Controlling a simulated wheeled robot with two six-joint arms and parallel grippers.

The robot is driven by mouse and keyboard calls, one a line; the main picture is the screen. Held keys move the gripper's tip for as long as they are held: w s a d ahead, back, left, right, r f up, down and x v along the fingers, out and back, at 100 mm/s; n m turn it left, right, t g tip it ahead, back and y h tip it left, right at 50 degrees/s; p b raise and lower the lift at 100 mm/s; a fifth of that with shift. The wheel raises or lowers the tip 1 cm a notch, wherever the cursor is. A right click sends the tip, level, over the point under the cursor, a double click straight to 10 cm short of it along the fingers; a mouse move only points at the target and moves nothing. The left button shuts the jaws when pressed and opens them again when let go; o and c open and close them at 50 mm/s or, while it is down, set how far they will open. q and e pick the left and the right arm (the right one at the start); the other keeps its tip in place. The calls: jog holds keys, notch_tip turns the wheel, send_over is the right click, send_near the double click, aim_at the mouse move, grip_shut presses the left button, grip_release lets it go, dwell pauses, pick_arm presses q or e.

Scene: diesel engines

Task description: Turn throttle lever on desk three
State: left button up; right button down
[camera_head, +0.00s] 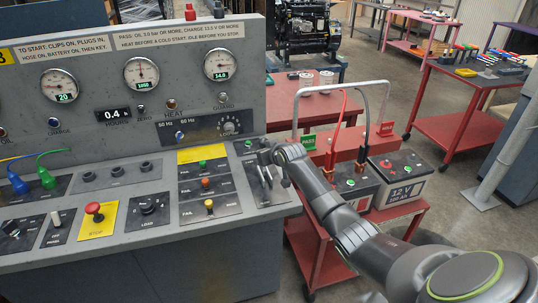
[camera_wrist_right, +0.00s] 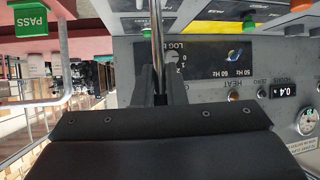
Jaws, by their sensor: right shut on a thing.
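The grey control desk (camera_head: 130,95) fills the left of the head view, with a yellow tag marked 3 (camera_head: 4,57) at its left edge. My right arm reaches in from the lower right, and my right gripper (camera_head: 268,158) is at the right end of the sloped panel, over a dark plate with levers (camera_head: 265,188). In the right wrist view, a shiny metal lever rod (camera_wrist_right: 156,40) runs down between the two dark fingers (camera_wrist_right: 160,92), which are shut on it. The rod's gripped end is hidden by the fingers. My left gripper is not in view.
Switches, a red stop button (camera_head: 94,210) and gauges (camera_head: 142,73) crowd the panel left of the gripper. A red cart (camera_head: 325,262) with batteries (camera_head: 400,180) stands close on the right, under my arm. Grey floor lies beyond it.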

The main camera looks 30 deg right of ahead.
jog(key=shift+w+d+r, duration=0.15)
jog(key=shift+w+r, duration=0.45)
jog(key=shift+w, duration=0.05)
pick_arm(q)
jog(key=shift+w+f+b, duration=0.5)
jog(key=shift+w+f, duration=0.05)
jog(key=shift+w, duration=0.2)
pick_arm(e)
jog(key=shift+w+d, duration=0.15)
jog(key=shift+w, duration=0.6)
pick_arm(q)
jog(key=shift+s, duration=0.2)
pick_arm(e)
jog(key=c, duration=1.2)
grip_release()
jog(key=shift+f, duration=0.2)
jog(key=shift+s, duration=0.1)
jog(key=shift+s+f, duration=0.1)
jog(key=shift+f, duration=0.05)
pick_arm(q)
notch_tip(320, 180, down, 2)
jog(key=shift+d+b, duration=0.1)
jog(key=shift+b, duration=0.9)
pick_arm(e)
jog(key=v, duration=1.7)
jog(key=shift+s, duration=0.2)
jog(key=shift+o, duration=0.2)
